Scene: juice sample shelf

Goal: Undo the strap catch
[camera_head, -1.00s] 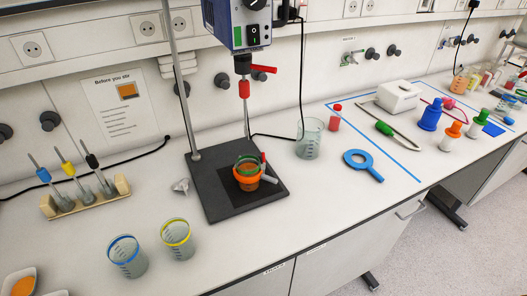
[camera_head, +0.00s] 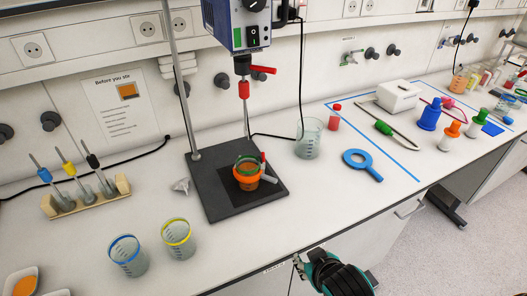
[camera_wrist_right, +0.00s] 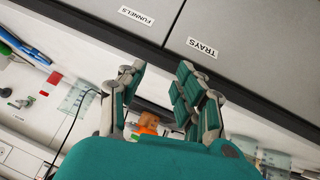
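An orange cup or strap band (camera_head: 246,182) with a green ring (camera_head: 247,164) around its top stands on the stirrer's dark base plate (camera_head: 220,206). A pale grey lever-like piece (camera_head: 269,179) sticks out at its right side, with a small red piece above it; I cannot tell whether this catch is fastened. My right gripper (camera_head: 305,262) is at the bench's front edge, below and right of the cup, apart from it. In the right wrist view its fingers (camera_wrist_right: 160,85) are spread and empty, with something orange (camera_wrist_right: 148,122) farther off between them. My left gripper is not in view.
The stirrer's motor and rod (camera_head: 244,100) hang above the cup. Two beakers (camera_head: 127,262) stand at the front left, a clear beaker (camera_head: 309,140) at the right. Bench between cup and front edge is clear.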

